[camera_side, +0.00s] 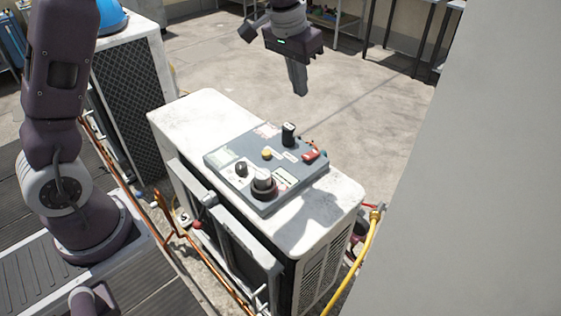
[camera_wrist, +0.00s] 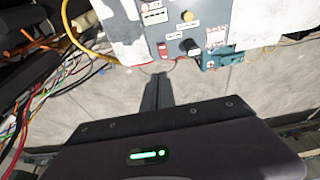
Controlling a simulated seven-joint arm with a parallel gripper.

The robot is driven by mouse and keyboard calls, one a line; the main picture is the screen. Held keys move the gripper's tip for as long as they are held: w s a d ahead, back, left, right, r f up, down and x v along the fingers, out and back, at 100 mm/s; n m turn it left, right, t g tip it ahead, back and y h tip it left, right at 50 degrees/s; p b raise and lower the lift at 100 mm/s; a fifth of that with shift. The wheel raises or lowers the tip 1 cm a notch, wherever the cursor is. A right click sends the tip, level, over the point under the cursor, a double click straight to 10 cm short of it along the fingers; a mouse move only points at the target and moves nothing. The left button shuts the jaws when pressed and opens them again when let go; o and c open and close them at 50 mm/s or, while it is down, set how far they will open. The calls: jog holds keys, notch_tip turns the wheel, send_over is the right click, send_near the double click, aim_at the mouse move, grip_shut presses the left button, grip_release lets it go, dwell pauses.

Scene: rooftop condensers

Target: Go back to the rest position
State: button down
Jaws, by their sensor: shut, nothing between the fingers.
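My gripper (camera_side: 298,88) hangs in the air above and behind the white condenser unit in the side view, pointing down. Its fingers are closed together and hold nothing. In the wrist view the closed fingers (camera_wrist: 158,90) show over the concrete floor, apart from the panel. The grey control panel (camera_side: 225,160) lies on top of the condenser unit (camera_side: 180,110). It carries a large round knob (camera_side: 263,183), a small black knob (camera_side: 240,169), a yellow button (camera_side: 267,153), a black switch (camera_side: 289,133) and a red switch (camera_side: 311,156).
A second condenser (camera_side: 125,85) with a blue hard hat (camera_side: 112,17) stands at the back left. Copper pipes (camera_side: 170,220) run along the front, and a yellow hose (camera_side: 360,255) lies at the right. A grey wall (camera_side: 490,180) fills the right side. The concrete floor behind is mostly clear.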

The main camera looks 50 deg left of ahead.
jog(key=s+r+t, duration=0.1)
jog(key=s+r, duration=0.7)
jog(key=s, duration=0.5)
jog(key=s+d+f+t, duration=0.1)
jog(key=s+f, duration=0.1)
jog(key=s, duration=1.6)
jog(key=shift+t, duration=0.3)
